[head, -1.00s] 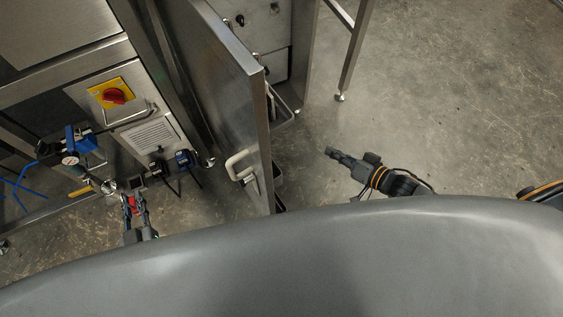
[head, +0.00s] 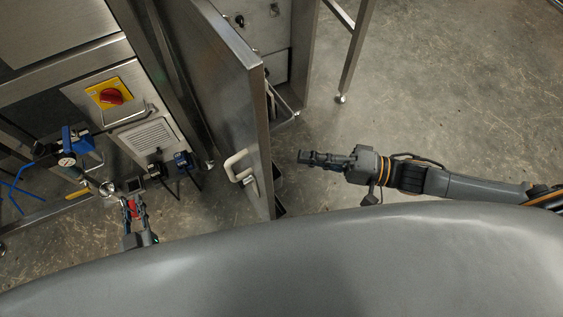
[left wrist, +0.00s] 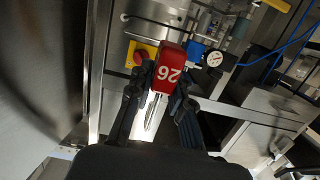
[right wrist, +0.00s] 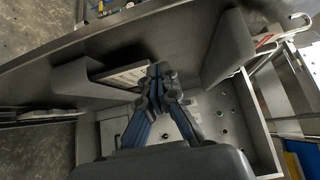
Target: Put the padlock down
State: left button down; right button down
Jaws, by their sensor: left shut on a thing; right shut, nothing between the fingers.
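The padlock (left wrist: 171,67) has a red body marked 26 and a long bright shackle, seen in the left wrist view. My left gripper (left wrist: 164,88) is shut on its red body. In the head view the padlock (head: 133,207) is a small red patch between the fingers of my left gripper (head: 132,200), at the lower left in front of the machine. My right gripper (head: 303,157) is shut and empty, right of the open steel door in the head view. Its closed fingertips (right wrist: 158,72) also show in the right wrist view.
An open steel door (head: 240,110) with a white handle (head: 237,163) stands between my two grippers. A red switch on a yellow plate (head: 110,94) and a pressure gauge (head: 67,160) are on the left. Bare floor (head: 450,100) lies to the right.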

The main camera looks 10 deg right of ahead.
jog(key=a, duration=0.6)
jog(key=shift+s+a, duration=0.2)
